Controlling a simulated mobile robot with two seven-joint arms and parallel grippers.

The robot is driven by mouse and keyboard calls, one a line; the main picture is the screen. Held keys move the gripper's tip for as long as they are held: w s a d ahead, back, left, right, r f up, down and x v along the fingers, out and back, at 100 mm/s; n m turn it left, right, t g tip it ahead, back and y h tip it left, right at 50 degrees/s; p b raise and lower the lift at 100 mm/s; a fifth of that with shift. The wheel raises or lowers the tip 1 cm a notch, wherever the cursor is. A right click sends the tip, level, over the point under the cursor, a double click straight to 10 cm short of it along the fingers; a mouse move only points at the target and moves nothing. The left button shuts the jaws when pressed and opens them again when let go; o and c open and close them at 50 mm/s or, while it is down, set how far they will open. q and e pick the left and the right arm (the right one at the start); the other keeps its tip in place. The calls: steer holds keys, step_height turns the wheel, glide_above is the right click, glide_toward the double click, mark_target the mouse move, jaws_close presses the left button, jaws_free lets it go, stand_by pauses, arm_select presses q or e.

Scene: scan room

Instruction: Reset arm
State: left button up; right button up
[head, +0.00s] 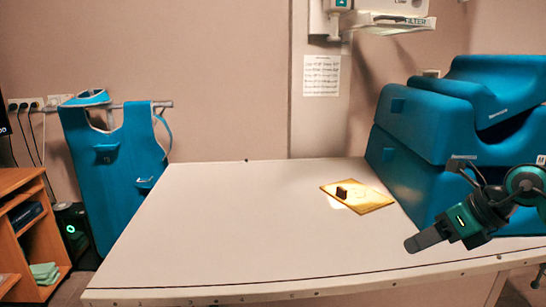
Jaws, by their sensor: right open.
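My right gripper (415,242) is over the right front part of the white table (235,225), with its arm coming in from the right edge. It is seen from the side, points left and is open with nothing visible in it. It is apart from the yellowish square board (372,202), which lies farther back on the table. A small dark block (341,192) is on the board's left part. My left gripper is out of view.
Large blue foam blocks (412,125) are stacked at the table's right, close behind my right arm. A blue apron (105,165) hangs on the left wall. A wooden shelf (25,235) stands at far left. The table's left and middle are clear.

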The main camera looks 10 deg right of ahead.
steer(key=a+f+m+t+y+p, duration=0.1)
steer(key=a+f+m+t+y, duration=0.25)
steer(key=a+m, duration=0.45)
steer(key=a+f+m+t+y+p, duration=0.2)
steer(key=a+m+t+y, duration=0.25)
steer(key=a+m, duration=0.25)
steer(key=s+a+f+m+g+h, duration=0.1)
steer(key=s+f+m+h, duration=0.4)
steer(key=f+m, duration=0.5)
steer(key=s+a+f+m+g+h+p, duration=0.1)
steer(key=s+a+f+m+h, duration=0.3)
steer(key=s+f+m, duration=0.4)
step_height(320, 180, down, 2)
steer(key=m+g+h, duration=0.1)
steer(key=m, duration=0.3)
steer(key=shift+s+h, duration=0.15)
steer(key=shift+h, duration=0.25)
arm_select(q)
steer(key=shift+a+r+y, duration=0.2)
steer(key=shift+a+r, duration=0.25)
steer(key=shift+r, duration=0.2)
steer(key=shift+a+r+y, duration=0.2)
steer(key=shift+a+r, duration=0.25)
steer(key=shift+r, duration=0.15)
arm_select(e)
steer(key=shift+f, duration=0.1)
steer(key=shift+c, duration=0.5)
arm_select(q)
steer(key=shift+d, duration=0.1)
